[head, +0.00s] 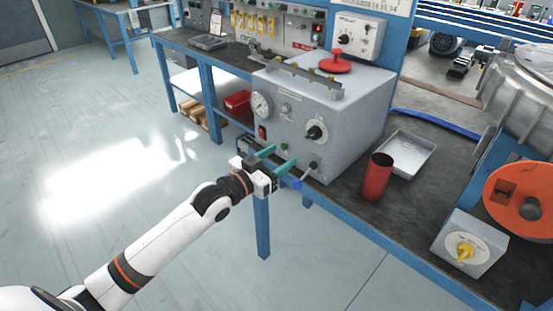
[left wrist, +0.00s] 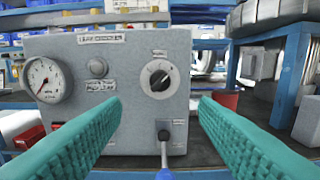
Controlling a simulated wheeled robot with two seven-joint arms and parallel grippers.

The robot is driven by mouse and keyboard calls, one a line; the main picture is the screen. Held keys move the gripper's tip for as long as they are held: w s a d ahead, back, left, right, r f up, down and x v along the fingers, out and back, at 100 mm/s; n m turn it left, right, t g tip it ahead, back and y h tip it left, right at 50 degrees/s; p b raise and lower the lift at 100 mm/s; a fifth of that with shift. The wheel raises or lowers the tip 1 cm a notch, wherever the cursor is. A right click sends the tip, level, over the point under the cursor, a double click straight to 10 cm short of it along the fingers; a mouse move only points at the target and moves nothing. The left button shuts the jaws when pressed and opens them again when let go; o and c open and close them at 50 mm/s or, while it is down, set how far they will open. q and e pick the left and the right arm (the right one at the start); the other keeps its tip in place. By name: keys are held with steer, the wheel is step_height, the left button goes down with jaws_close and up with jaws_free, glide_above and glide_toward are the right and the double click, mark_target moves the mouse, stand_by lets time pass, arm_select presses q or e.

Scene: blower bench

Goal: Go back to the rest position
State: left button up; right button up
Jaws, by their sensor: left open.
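My left gripper (head: 277,162) is open, with green fingers apart, in front of the lower front face of the grey test box (head: 360,110). In the left wrist view the gripper (left wrist: 160,115) has nothing between its fingers. Beyond them is the box (left wrist: 110,75) with a gauge (left wrist: 43,80), a black knob (left wrist: 160,79) and a small lever with a blue end (left wrist: 164,150). The lever also shows in the head view (head: 305,175), just beside the fingertips; I cannot tell if they touch it. My right gripper is not in view.
The blue-framed bench (head: 400,240) holds a red cup (head: 376,178), a metal tray (head: 405,154), a box with a yellow knob (head: 467,250) and an orange disc (head: 515,200). A red cap (head: 335,63) sits on the test box. The floor (head: 110,150) at left is clear.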

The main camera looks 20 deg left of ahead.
arm_select(q)
steer(key=shift+a, duration=0.1)
stand_by(0.4)
steer(key=s+a+f+n+g+y+p, duration=0.1)
steer(key=a+f+g+y, duration=0.15)
steer(key=f, duration=0.75)
steer(key=s+a+f+n+g+y+p, duration=0.1)
steer(key=a+f+y, duration=0.15)
steer(key=f, duration=0.85)
steer(key=s+a+f+g, duration=0.1)
steer(key=s+f+g, duration=0.1)
steer(key=s+f, duration=0.45)
steer(key=s+f+g, duration=0.2)
steer(key=s+f, duration=0.1)
steer(key=f, duration=0.7)
steer(key=s+d+f+g+y+p, duration=0.15)
steer(key=s+f+g, duration=0.25)
steer(key=s+f, duration=0.95)
steer(key=s+d+f+g, duration=0.2)
steer(key=s+f, duration=0.1)
steer(key=s, duration=0.9)
steer(key=s+d+f+g, duration=0.2)
steer(key=s+d+f, duration=0.1)
steer(key=s, duration=0.9)
steer(key=shift+s+p, duration=0.3)
steer(key=shift+p, duration=0.05)
steer(key=shift+g, duration=0.25)
steer(key=shift+c, duration=0.5)
